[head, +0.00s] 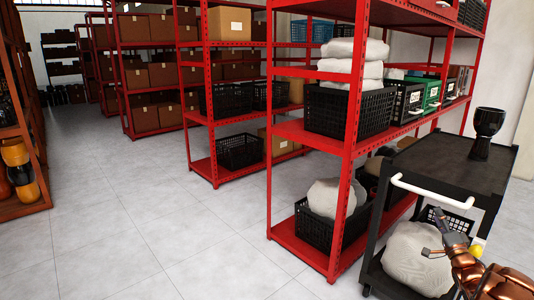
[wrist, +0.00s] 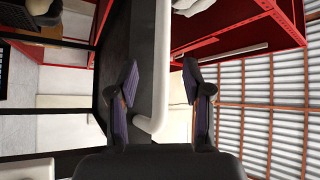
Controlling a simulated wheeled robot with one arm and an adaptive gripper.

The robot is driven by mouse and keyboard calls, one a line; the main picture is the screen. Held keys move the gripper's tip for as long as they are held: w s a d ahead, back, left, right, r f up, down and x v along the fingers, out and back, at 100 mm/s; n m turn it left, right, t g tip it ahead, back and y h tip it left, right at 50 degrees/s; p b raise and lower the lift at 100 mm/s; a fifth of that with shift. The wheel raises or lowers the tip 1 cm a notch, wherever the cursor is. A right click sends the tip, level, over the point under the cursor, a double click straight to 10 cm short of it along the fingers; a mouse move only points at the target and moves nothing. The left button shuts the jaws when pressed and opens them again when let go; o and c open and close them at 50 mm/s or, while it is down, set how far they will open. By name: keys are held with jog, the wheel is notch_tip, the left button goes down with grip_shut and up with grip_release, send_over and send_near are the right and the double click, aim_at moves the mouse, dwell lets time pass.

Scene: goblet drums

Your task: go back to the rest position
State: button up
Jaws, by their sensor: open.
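A black goblet drum (head: 487,130) stands upright on the top of a dark cart (head: 445,165) at the right of the head view. My gripper shows in the wrist view (wrist: 160,85) with its two fingers well apart and nothing held between them. In the head view my copper-coloured arm is at the lower right, in front of the cart. In the wrist view the cart's white handle (wrist: 159,70) appears behind the gap between the fingers. I cannot tell how far it is from them. The drum cannot be made out in the wrist view.
A red shelf rack (head: 345,150) with black crates and pale sacks stands left of the cart. A large pale sack (head: 415,262) lies on the cart's lower level. More red racks with boxes stand behind. The tiled floor (head: 130,220) at the left is clear.

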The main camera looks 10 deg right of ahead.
jog(key=w+a+r+n+g+h, duration=0.1)
jog(key=w+a+r+g, duration=0.15)
jog(key=a, duration=0.25)
jog(key=w+a+r+g+h, duration=0.1)
jog(key=w+a+g, duration=0.2)
jog(key=a, duration=0.1)
jog(key=s+a+f+n+g+y, duration=0.1)
jog(key=s+a+n+g, duration=0.3)
jog(key=s+a, duration=0.65)
jog(key=s+a+n+g+y, duration=0.15)
jog(key=s+a+g, duration=0.5)
jog(key=a, duration=0.75)
jog(key=s+a+n+g+y, duration=0.1)
jog(key=s+a+n+g, duration=0.15)
jog(key=s+a, duration=0.7)
jog(key=s+a+n+g, duration=0.2)
jog(key=s+g, duration=0.1)
jog(key=s, duration=1.4)
jog(key=s+a+n+g+y, duration=0.1)
jog(key=s+a+n+g, duration=0.35)
jog(key=s, duration=0.85)
notch_tip(320, 180, up, 17)
jog(key=a+m+t+p, duration=0.1)
jog(key=t+p, duration=0.1)
jog(key=p, duration=1.3)
jog(key=shift+w+a+m+p, duration=0.25)
jog(key=shift+m+p, duration=0.1)
jog(key=shift+p, duration=0.05)
